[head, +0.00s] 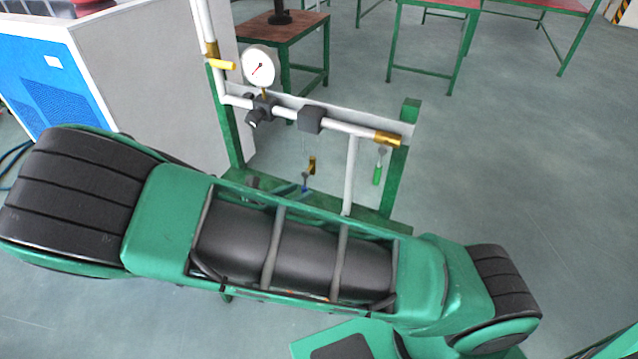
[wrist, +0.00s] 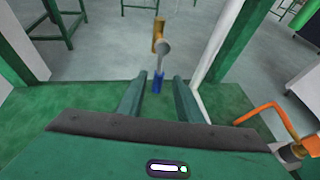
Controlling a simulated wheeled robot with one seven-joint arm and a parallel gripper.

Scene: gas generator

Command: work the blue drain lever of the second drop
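The blue drain lever (wrist: 158,82) hangs upright below a brass valve body (wrist: 159,36) in the wrist view. In the head view a small blue piece (head: 305,189) shows low on the pipe rig, under a brass fitting (head: 312,165) on a thin drop. My gripper (wrist: 159,90) is open, with one finger on each side of the blue lever in the wrist view. A gap shows between the lever and each finger. I cannot tell how deep the lever sits between them. In the head view my arm hides most of the gripper.
The rig has a white pipe (head: 350,175), a gauge (head: 260,66), a yellow handle (head: 221,65) and a green-handled drop (head: 378,172). Green posts flank it. In the wrist view an orange bent handle (wrist: 262,113) is at right. Open floor (head: 480,170) lies right.

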